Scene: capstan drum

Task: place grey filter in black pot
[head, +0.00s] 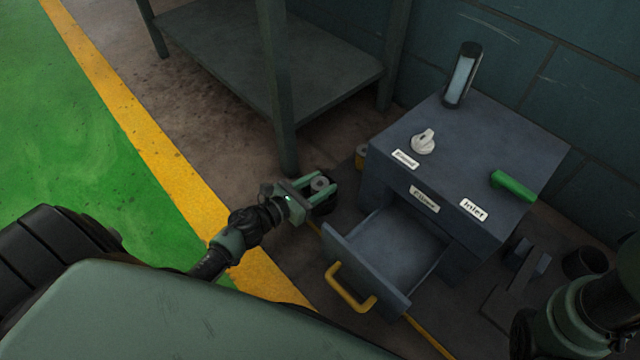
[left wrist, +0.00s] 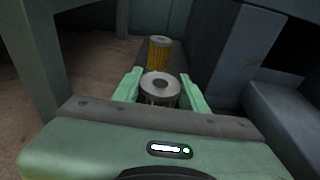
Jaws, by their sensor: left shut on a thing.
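My left gripper (head: 320,188) is shut on the grey filter (head: 320,183), a short grey cylinder with a dark centre in its top. The left wrist view shows the filter (left wrist: 160,86) upright between the green fingers (left wrist: 128,86). In the head view they are left of the open drawer. Something dark shows just beneath the fingers, too unclear to name. A dark round container (head: 585,263), which looks like the black pot, stands on the floor right of the cabinet, apart from the gripper. My right gripper is not visible; only part of that arm shows at the lower right.
A yellow filter (left wrist: 159,52) stands beyond the grey one. The blue-grey cabinet (head: 480,150) has an open drawer (head: 390,250) with a yellow handle (head: 350,290). On top are a white knob (head: 423,142), a green handle (head: 514,186) and a lamp-like cylinder (head: 462,75). A metal table (head: 250,60) stands behind.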

